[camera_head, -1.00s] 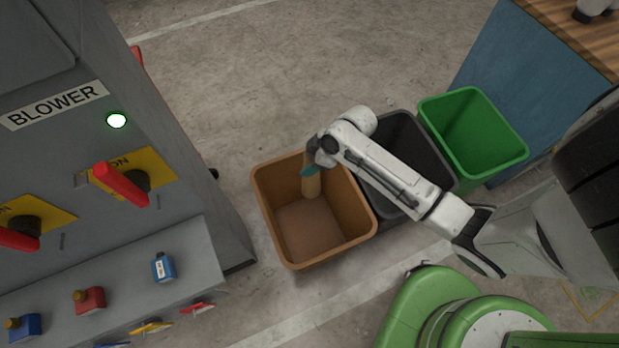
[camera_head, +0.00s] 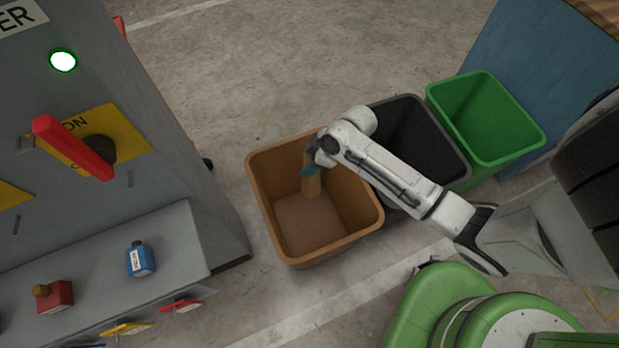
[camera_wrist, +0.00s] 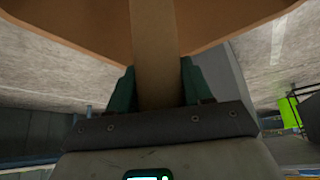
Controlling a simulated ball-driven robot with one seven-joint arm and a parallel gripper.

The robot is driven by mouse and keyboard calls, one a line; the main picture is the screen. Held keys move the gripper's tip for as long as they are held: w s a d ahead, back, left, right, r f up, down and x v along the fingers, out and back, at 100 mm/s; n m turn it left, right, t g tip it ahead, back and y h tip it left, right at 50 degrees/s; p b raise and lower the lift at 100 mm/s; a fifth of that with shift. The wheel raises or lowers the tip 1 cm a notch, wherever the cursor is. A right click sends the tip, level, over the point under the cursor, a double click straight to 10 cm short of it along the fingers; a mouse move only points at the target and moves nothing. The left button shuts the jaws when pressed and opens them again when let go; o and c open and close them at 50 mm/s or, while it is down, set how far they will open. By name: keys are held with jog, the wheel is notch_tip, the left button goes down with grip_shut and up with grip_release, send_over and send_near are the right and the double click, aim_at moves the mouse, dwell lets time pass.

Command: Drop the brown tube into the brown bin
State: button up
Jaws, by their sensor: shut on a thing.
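The brown bin (camera_head: 276,246) stands open on the floor in the head view, and its underside or wall (camera_wrist: 70,30) fills the top of the wrist view. My gripper (camera_head: 310,171) is over the bin, near its far rim. It is shut on the brown tube (camera_head: 312,187), which hangs down over the bin's opening. In the wrist view the tube (camera_wrist: 155,60) runs between the two green fingers of my gripper (camera_wrist: 157,88). The tube's upper end is partly hidden by the gripper in the head view.
A black bin (camera_head: 415,130) and a green bin (camera_head: 490,115) stand to the right of the brown bin. A grey blower cabinet (camera_head: 120,130) with a red lever (camera_head: 72,148) is at the left. A shelf holds a blue bottle (camera_head: 140,259) and a red container (camera_head: 54,296). Floor beyond the bins is clear.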

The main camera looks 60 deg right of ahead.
notch_tip(320, 180, down, 3)
jog(key=shift+r+b, duration=0.1)
jog(key=shift+b, duration=0.9)
jog(key=o, duration=1.4)
jog(key=shift+r, duration=0.1)
jog(key=p+v, duration=0.2)
jog(key=v, duration=0.8)
jog(key=shift+s+d+r+p, duration=0.1)
jog(key=shift+s+r+p, duration=0.15)
jog(key=shift+p, duration=0.1)
jog(key=shift+w, duration=0.1)
